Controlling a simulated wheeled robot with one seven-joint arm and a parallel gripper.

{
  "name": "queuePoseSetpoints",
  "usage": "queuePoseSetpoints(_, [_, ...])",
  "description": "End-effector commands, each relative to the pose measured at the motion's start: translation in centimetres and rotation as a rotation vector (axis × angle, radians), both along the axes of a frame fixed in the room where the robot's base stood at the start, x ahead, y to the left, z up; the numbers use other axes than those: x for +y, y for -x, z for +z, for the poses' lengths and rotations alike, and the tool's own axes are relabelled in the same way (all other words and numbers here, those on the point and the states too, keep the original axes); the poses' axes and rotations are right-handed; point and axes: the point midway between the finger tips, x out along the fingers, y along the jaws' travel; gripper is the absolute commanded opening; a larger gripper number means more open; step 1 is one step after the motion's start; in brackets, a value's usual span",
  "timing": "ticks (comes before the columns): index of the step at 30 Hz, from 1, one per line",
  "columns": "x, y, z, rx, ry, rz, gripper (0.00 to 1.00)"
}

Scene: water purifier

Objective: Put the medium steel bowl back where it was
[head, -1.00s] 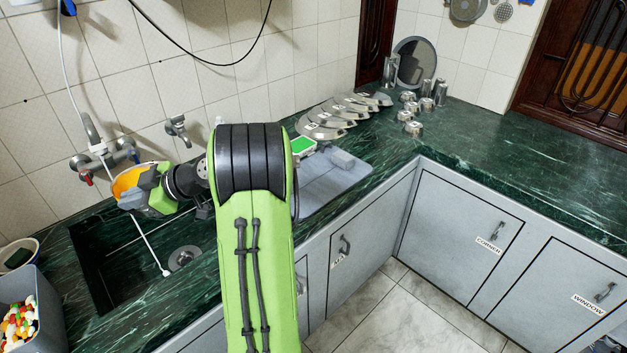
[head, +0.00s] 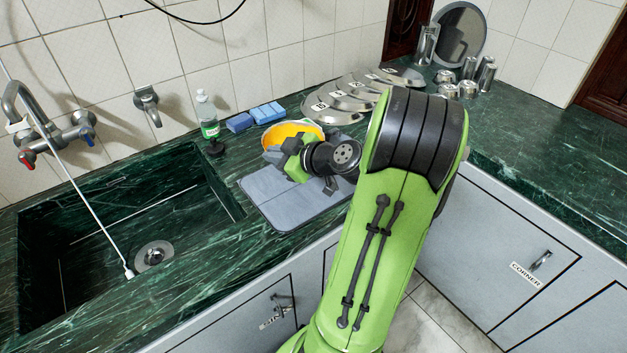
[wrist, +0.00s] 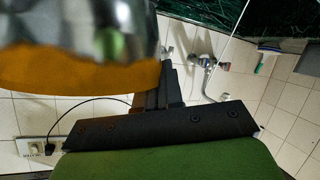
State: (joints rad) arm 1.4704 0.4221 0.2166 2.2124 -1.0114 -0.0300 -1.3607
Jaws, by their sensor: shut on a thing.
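My gripper (head: 284,156) is shut on a bowl (head: 292,131) with a yellow-orange inside and a pale rim. In the wrist view the bowl's outside (wrist: 80,35) looks like shiny steel, with an orange band, and fills the upper left. In the head view the bowl appears over the far part of the grey mat (head: 290,212), right of the sink. I cannot tell whether it touches anything below. My gripper and wrist hide part of its near side.
The sink (head: 115,235) is left; the right counter (head: 545,165) is clear.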

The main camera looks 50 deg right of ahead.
Motion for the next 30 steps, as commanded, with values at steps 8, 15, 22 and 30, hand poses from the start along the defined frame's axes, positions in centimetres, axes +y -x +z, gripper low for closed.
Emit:
queuePoseSetpoints(8, [0.0, 0.0, -6.0, 0.000, -0.006, -0.001, 0.00])
queuePoseSetpoints(15, [0.0, 0.0, -9.7, 0.001, -0.006, 0.000, 0.00])
queuePoseSetpoints(22, [0.0, 0.0, -9.7, 0.000, -0.002, -0.001, 0.00])
queuePoseSetpoints(30, [0.0, 0.0, -9.9, 0.001, -0.003, -0.001, 0.27])
